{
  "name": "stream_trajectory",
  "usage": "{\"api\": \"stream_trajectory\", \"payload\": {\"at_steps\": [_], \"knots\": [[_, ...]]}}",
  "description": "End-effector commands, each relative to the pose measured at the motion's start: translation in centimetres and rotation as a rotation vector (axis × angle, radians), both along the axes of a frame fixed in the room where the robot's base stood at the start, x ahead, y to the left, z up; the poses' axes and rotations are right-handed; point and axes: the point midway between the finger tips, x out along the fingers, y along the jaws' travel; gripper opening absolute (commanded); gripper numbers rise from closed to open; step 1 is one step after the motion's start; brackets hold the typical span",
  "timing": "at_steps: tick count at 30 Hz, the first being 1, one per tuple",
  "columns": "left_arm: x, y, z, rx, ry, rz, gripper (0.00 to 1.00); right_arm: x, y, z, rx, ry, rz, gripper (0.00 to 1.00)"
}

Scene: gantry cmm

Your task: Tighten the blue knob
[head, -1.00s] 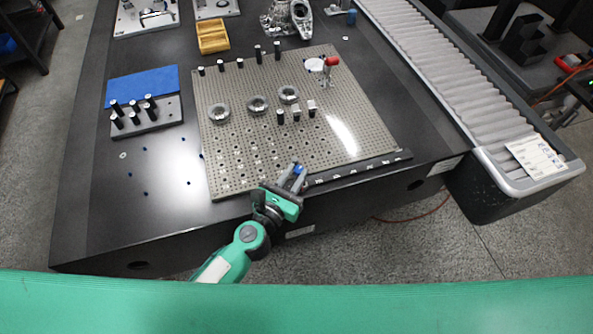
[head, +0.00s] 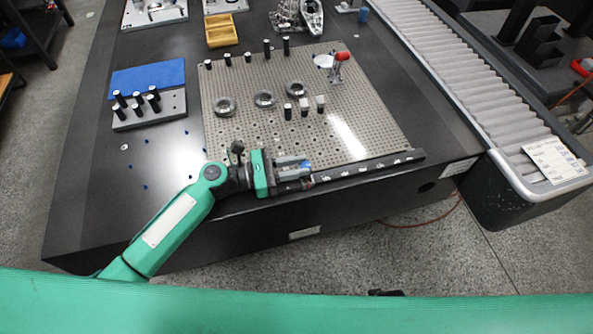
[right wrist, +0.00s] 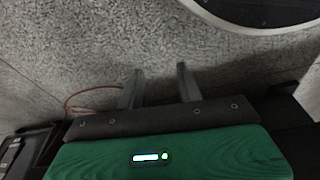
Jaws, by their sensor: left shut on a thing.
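The blue knob (head: 306,164) is at the front edge of the perforated plate, near the black strip with white marks. My left gripper (head: 307,170) reaches in from the left in the head view and is shut on the knob, its fingers pointing right. The fingers hide part of the knob, and what lies beneath it is hidden. My right gripper (right wrist: 160,80) shows in the right wrist view with its two fingers apart and nothing between them. It is over the grey floor, away from the knob.
The perforated plate (head: 350,135) carries metal rings (head: 264,99), several black pins and a red-handled clamp (head: 341,58). A pin block (head: 170,108) and blue mat (head: 135,78) lie left. A roller conveyor (head: 440,75) runs along the right side.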

Motion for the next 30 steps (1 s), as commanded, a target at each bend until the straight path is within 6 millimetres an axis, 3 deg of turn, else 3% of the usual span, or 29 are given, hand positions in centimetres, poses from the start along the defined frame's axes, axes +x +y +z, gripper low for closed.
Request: {"api": "stream_trajectory", "payload": {"at_steps": [12, 25, 26, 28, 30], "knots": [[0.3, 0.1, 0.1, -0.001, -0.001, -0.119, 0.0, 0.8, 0.4, 3.2, 0.006, -0.003, -0.004, 0.36], [0.3, 0.1, 0.1, -0.001, -0.001, -0.126, 0.0, 0.9, 0.4, 3.4, 0.006, -0.003, -0.004, 0.36], [0.3, 0.1, 0.1, -0.001, -0.001, -0.126, 0.27, 0.9, 0.4, 3.4, 0.006, -0.003, -0.004, 0.36], [0.3, 0.1, 0.1, -0.001, -0.001, -0.125, 0.41, 0.9, 0.4, 3.4, 0.006, -0.003, -0.004, 0.36], [0.4, 0.1, 0.1, -0.001, -0.001, -0.124, 0.45, 0.9, 0.4, 3.4, 0.006, -0.003, -0.004, 0.36]]}}
